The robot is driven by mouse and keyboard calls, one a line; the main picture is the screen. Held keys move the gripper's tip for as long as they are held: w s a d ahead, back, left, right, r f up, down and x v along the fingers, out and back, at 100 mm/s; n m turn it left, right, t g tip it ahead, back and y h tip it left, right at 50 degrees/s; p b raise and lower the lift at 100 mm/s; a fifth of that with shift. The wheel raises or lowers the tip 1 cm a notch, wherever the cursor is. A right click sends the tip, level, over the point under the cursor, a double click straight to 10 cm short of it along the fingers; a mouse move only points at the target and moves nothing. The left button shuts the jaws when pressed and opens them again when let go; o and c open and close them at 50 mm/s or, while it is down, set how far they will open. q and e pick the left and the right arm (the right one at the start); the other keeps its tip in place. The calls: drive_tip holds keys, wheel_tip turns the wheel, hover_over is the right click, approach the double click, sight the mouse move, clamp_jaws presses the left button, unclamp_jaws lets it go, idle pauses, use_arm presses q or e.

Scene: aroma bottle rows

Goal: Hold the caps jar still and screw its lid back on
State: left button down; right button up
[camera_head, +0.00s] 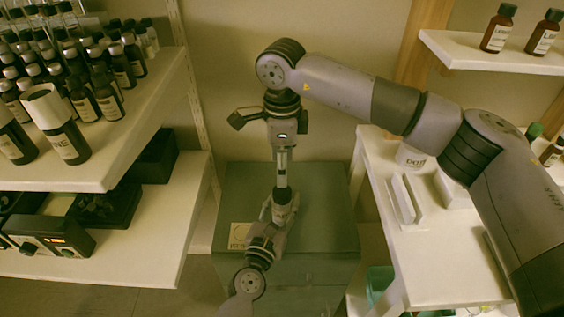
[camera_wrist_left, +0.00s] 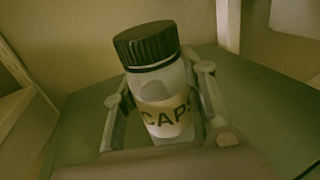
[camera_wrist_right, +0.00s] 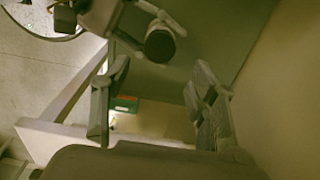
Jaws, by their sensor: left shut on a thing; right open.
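The caps jar (camera_wrist_left: 168,112) shows in the left wrist view as a clear jar with a tan CAPS label. Its black ribbed lid (camera_wrist_left: 147,44) sits on top of the jar's neck; I cannot tell how tight it is. My left gripper (camera_wrist_left: 160,86) is shut around the jar's body, one finger on each side. It also shows in the head view (camera_head: 279,207), above the green cabinet. My right gripper (camera_wrist_right: 161,76) is open and empty. In the right wrist view the dark round lid (camera_wrist_right: 160,45) lies beyond its fingers, apart from them. The jar is hard to make out in the head view.
The green cabinet (camera_head: 325,255) stands below both grippers, with a pale square mark (camera_head: 240,236) on its top. Shelves of dark bottles (camera_head: 108,103) are at left. The right table (camera_head: 440,265) holds a white cup (camera_head: 411,156) and white blocks (camera_head: 402,199).

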sight(282, 191)
idle(0.3)
drive_tip(key=shift+f, duration=4.05)
drive_tip(key=c, duration=1.2)
drive_tip(key=shift+m, duration=0.9)
drive_tip(key=o, duration=1.3)
drive_tip(key=shift+o, duration=0.2)
drive_tip(key=shift+r, duration=0.1)
